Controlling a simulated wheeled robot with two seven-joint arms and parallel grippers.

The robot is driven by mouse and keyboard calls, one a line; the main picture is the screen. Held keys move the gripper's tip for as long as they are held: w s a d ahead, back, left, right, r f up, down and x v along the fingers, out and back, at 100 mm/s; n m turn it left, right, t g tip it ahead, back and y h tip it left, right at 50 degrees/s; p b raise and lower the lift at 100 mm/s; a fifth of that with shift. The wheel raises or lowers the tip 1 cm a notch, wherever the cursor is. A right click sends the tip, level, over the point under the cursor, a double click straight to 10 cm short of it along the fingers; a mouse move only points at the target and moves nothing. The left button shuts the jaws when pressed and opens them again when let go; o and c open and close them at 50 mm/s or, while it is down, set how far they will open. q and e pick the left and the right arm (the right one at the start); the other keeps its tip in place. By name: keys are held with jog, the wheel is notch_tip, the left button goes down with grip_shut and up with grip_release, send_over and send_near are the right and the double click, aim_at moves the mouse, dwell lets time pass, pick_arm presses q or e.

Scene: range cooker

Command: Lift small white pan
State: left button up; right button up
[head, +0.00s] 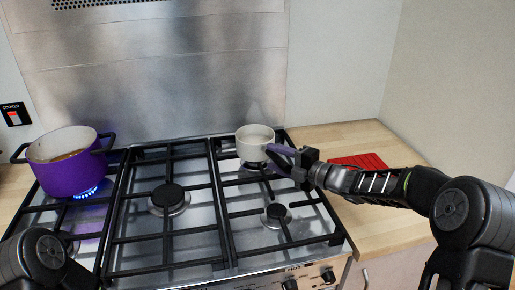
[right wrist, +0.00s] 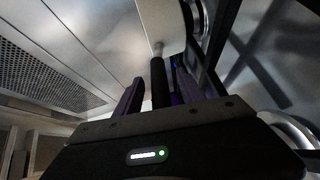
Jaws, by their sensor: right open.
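The small white pan (head: 255,134) stands upright on the back burner at the right of the cooker. My right gripper (head: 276,156) comes in from the right, with its purple fingers close to the pan's front right side. In the right wrist view the pan's dark handle (right wrist: 158,75) lies between the two fingers, which are apart with gaps visible beside it. The right gripper (right wrist: 157,92) is open. In the head view the fingers hide most of the handle. My left gripper is out of view; only part of my left arm shows at the lower left.
A purple pot (head: 70,175) stands over a lit blue flame at the left. Black grates (head: 170,240) cover the hob. A red board (head: 358,161) lies on the wooden counter (head: 385,228) behind my right arm. A metal splashback (head: 160,90) rises behind the hob.

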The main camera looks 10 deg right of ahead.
dwell(0.6)
grip_shut()
dwell(0.3)
dwell(0.9)
jog(key=shift+w+r, duration=0.1)
jog(key=shift+r, duration=0.1)
